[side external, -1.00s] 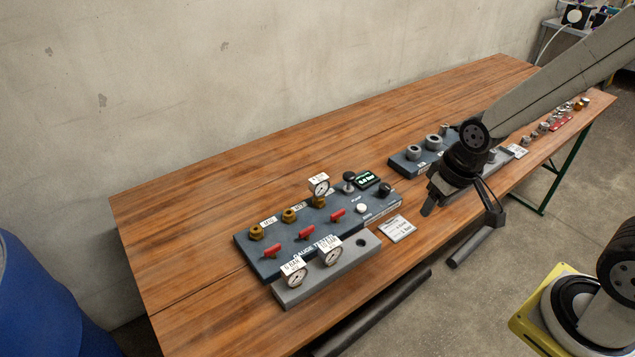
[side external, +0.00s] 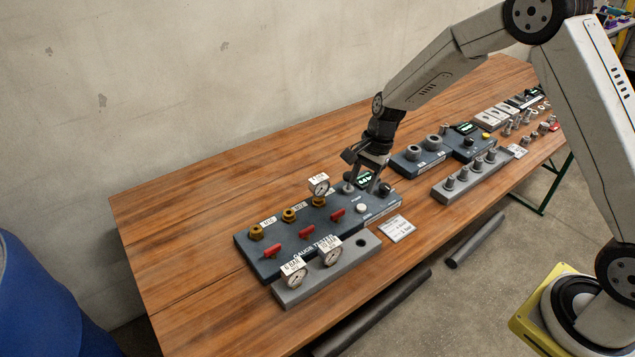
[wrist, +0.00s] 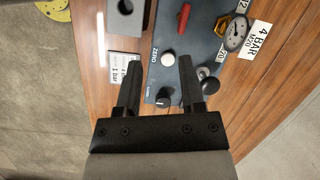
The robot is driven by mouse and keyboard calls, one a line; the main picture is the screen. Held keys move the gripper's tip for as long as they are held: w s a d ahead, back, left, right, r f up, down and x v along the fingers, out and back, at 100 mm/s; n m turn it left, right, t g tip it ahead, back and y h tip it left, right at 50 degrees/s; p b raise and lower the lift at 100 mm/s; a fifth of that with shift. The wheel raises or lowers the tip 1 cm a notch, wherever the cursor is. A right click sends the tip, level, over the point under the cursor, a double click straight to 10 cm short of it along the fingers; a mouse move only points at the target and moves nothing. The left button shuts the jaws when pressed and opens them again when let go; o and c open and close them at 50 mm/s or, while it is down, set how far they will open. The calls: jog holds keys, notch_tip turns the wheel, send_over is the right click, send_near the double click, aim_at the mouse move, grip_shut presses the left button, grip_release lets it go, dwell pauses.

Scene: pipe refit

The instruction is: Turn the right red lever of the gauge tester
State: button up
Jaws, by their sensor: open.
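The gauge tester (side external: 280,264) is a dark blue-grey panel on the table with brass fittings and red levers. Its right red lever (side external: 338,215) lies below the mounted gauge (side external: 319,187); in the wrist view that lever (wrist: 183,17) is at the top, beyond the fingertips. The middle lever (side external: 306,231) and left lever (side external: 272,250) also show. My gripper (side external: 366,182) is open and empty over the tester's right end. In the wrist view my fingers (wrist: 158,72) straddle the white ZERO button and black knobs, apart from the lever.
A grey block (side external: 325,272) with two loose gauges stands along the tester's front. A small label card (side external: 396,228) lies to its right. Other dark fixtures (side external: 432,152) and a grey peg block (side external: 465,180) stand farther right. The table left of the tester is clear.

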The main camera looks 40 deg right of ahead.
aim_at(338, 212)
jog(key=w+f+m, duration=0.1)
jog(key=w, duration=0.1)
jog(key=w+f+m+y, duration=0.1)
jog(key=w+f+m, duration=0.1)
jog(key=shift+a+f+m, duration=0.1)
jog(key=shift+f+m, duration=0.15)
jog(key=shift+m, duration=0.05)
jog(key=shift+x, duration=3.9)
jog(key=shift+s+a+r, duration=0.1)
grip_shut()
